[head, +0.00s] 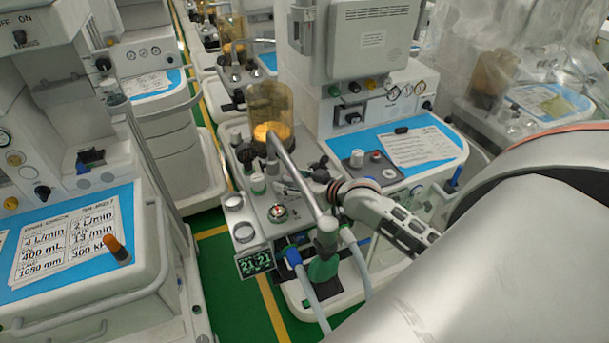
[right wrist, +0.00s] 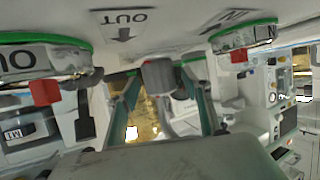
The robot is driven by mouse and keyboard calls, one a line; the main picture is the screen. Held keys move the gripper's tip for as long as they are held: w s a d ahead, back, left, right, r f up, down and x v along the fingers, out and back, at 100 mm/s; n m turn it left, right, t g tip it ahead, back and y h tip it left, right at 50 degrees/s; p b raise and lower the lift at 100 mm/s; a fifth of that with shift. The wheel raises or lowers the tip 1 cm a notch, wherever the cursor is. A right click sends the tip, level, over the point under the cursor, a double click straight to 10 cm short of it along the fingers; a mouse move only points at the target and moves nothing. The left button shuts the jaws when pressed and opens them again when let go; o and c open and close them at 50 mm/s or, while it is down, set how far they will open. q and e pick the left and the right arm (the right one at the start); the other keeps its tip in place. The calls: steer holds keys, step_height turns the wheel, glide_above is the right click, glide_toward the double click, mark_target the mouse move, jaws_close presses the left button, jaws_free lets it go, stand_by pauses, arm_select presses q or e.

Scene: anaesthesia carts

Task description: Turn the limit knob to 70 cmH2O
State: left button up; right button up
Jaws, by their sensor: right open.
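The grey absorber panel (head: 250,224) of the middle anaesthesia cart carries several knobs and ports. My right gripper (head: 291,183) comes in from the right over this panel, beside the bent metal tube. In the right wrist view my right gripper (right wrist: 166,108) is open, with one finger on each side of a grey knob-like part (right wrist: 158,76). I cannot tell whether the fingers touch it. It looks like the limit knob, but no scale or pressure mark on it can be read. In the head view the gripper and tube hide that spot. My left gripper is not in view.
A metal tube (head: 296,172) rises across the panel close to my gripper. An amber canister (head: 270,112) stands behind. A display (head: 254,263) reads 21 21. Other carts stand left and behind.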

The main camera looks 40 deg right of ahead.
steer(key=v, duration=1.1)
steer(key=shift+w+a+r, duration=0.1)
